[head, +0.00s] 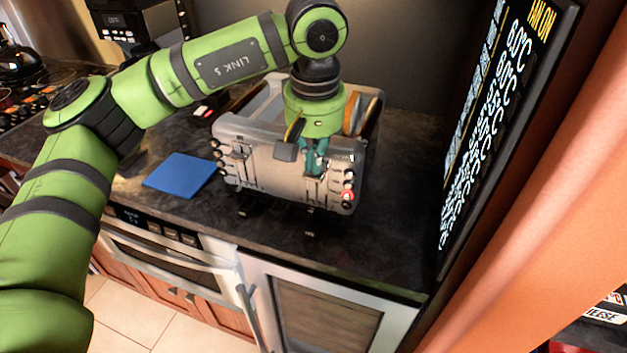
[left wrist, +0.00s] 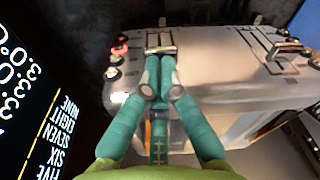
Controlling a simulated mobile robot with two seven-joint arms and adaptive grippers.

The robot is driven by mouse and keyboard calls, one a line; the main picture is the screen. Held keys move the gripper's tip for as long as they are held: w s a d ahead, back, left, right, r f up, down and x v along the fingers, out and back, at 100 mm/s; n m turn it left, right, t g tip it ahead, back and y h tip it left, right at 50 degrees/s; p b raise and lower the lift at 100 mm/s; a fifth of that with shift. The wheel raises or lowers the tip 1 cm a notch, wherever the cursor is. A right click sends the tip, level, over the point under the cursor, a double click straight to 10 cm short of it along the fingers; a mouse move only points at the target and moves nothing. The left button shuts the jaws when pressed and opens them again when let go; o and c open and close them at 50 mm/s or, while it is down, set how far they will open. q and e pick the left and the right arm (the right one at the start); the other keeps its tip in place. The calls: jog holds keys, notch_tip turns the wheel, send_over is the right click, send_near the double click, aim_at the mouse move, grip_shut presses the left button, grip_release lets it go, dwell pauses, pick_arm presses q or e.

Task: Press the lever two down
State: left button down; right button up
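A silver toaster (head: 268,171) stands on the dark counter, its front with levers and knobs facing me. One lever (head: 239,154) is on the left part of the front and shows at the upper right in the left wrist view (left wrist: 277,47). The other lever is on the right part, largely covered by my gripper in the head view; its grey tab (left wrist: 160,48) shows in the left wrist view. My left gripper (head: 314,172) has its teal fingers together, with the fingertips (left wrist: 159,66) close to this right lever. I cannot tell whether they touch it. My right gripper is out of view.
Bread slices (head: 370,112) stick out of the toaster's top. A blue board (head: 180,175) lies left of it on the counter (head: 385,225). A black panel with writing (head: 500,115) rises on the right. Below the counter are an oven (head: 160,245) and a glass-fronted door.

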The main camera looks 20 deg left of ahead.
pick_arm(q)
jog(key=shift+f, duration=0.3)
notch_tip(320, 180, down, 7)
jog(key=b, duration=0.5)
jog(key=shift+s+f+b, duration=0.1)
jog(key=shift+b, duration=0.3)
send_near(314, 192)
jog(key=s+d+r, duration=0.2)
jog(key=s+r, duration=0.3)
jog(key=r, duration=0.1)
jog(key=shift+s, duration=0.3)
jog(key=shift+d, duration=0.1)
dwell(0.4)
